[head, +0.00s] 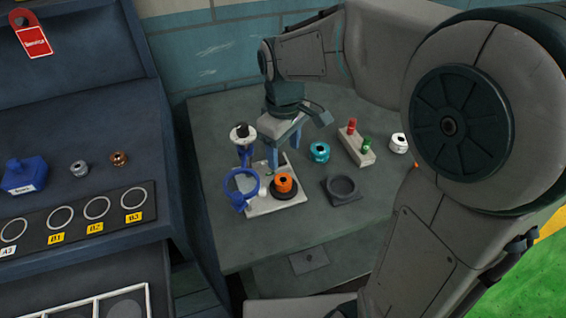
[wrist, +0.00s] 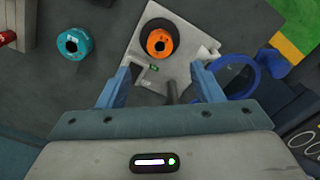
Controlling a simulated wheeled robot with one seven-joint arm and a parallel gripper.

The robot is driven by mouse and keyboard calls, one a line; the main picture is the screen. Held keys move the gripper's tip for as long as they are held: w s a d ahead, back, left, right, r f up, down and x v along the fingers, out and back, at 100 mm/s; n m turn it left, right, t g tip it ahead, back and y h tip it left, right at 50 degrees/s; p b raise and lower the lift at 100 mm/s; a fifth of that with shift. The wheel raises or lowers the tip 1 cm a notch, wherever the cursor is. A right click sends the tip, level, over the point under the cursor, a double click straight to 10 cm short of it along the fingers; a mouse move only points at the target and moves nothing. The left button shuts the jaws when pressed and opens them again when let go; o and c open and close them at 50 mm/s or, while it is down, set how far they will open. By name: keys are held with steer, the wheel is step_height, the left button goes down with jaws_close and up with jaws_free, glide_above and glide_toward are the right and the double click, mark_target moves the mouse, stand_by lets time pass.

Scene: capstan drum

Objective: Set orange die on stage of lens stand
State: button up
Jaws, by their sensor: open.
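The orange die (head: 284,183) sits on the round black stage (head: 284,194) of the lens stand, whose pale base plate (head: 262,209) lies on the table. The blue lens ring (head: 240,184) stands left of the die. In the wrist view the orange die (wrist: 159,42) rests on the black disc (wrist: 146,24), with the blue ring (wrist: 254,92) to the right. My gripper (head: 282,152) is behind the die, over the stand's far side. Its two fingers are apart and empty in the wrist view (wrist: 161,84), and do not touch the die.
A white die (head: 398,143) is farther right. The left console (head: 95,220) has labelled rings. Table front is clear.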

steer(key=s+d+m+t, duration=0.2)
steer(key=s+d+m, duration=0.8)
steer(key=s+d, duration=0.1)
steer(key=shift+s+d+r+t, duration=0.2)
steer(key=shift+s+d+t, duration=0.2)
steer(key=shift+s, duration=0.15)
